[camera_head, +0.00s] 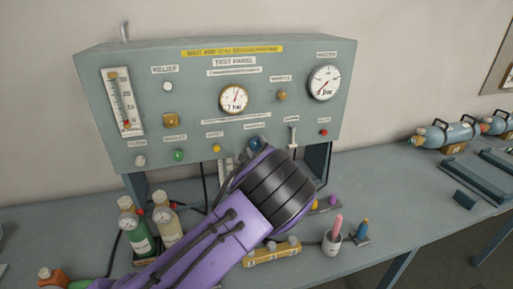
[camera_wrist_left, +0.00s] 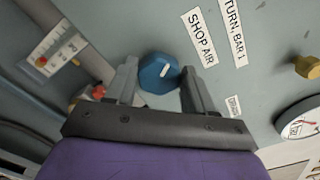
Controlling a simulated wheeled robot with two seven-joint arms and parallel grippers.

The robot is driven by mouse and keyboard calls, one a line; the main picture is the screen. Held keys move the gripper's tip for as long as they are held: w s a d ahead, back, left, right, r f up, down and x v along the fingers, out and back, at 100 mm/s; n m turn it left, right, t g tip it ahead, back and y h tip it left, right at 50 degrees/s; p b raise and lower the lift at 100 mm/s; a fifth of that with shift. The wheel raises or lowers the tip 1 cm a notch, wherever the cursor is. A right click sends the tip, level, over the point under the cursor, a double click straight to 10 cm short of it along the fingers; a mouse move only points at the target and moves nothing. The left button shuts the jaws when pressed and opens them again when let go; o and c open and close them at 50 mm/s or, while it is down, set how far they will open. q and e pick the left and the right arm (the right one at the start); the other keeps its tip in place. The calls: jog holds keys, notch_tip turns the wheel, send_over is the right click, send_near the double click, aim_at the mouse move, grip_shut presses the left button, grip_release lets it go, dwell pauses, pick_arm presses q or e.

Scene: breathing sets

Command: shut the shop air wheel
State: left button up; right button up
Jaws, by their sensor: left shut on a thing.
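The shop air wheel (camera_wrist_left: 158,72) is a blue faceted knob with a white mark, on the grey-green test panel (camera_head: 205,85). In the left wrist view it sits between the two fingers of my left gripper (camera_wrist_left: 160,84), beside the SHOP AIR label (camera_wrist_left: 200,37). My left gripper is shut on the wheel. In the head view the wheel (camera_head: 254,143) shows only partly, at the panel's lower edge, and my purple and black left arm hides most of the gripper. My right gripper is not in view.
Two bottles with gauges (camera_head: 135,228) stand left of my arm. Blue cylinders (camera_head: 445,135) lie at the far right. The bench (camera_head: 385,190) between is mostly clear.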

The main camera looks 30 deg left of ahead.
pick_arm(q)
jog(key=shift+w+r, duration=0.1)
jog(key=shift+r, duration=0.15)
dwell(0.3)
jog(key=o, duration=1)
jog(key=shift+o, duration=0.2)
jog(key=shift+f, duration=0.2)
